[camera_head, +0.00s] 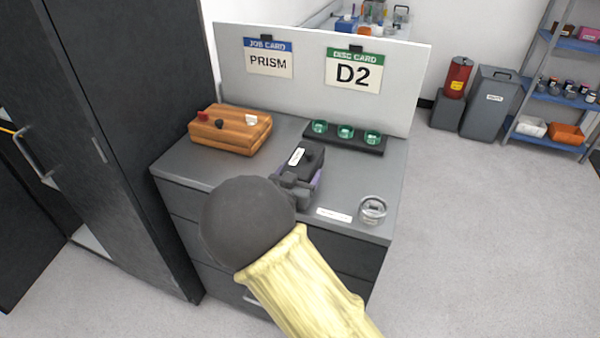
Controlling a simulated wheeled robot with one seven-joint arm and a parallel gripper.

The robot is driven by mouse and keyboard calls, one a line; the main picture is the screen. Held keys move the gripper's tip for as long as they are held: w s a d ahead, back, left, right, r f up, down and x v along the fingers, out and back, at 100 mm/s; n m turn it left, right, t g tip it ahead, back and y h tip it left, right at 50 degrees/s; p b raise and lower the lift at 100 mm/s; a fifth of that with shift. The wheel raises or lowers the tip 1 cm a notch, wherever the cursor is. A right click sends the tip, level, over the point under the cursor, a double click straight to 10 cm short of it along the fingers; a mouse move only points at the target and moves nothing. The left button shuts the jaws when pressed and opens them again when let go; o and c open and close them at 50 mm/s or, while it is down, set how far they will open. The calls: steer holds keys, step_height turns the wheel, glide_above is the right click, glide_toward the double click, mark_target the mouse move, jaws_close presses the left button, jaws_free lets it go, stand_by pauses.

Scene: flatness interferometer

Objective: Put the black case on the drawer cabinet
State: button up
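The drawer cabinet (225,177) stands in the middle of the view, with a grey top and dark drawers. A black case (311,153) with a white label is over the middle of its top, just in front of the rack of green discs. My gripper (300,180) is right at the near end of the case. My own wrist and arm hide the fingers in part, so I cannot tell whether they grip the case. I also cannot tell whether the case rests on the top or is just above it.
A wooden block with small knobs (232,131) stands at the back left of the top. A black rack (343,145) holds green discs at the back. A glass jar (373,210) and a white label strip (334,215) are at the front right. A white card board (310,75) rises behind.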

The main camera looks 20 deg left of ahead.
steer(key=shift+o, duration=1.1)
steer(key=shift+r, duration=0.25)
steer(key=s, duration=1.2)
steer(key=shift+a+r, duration=0.4)
steer(key=shift+a, duration=0.05)
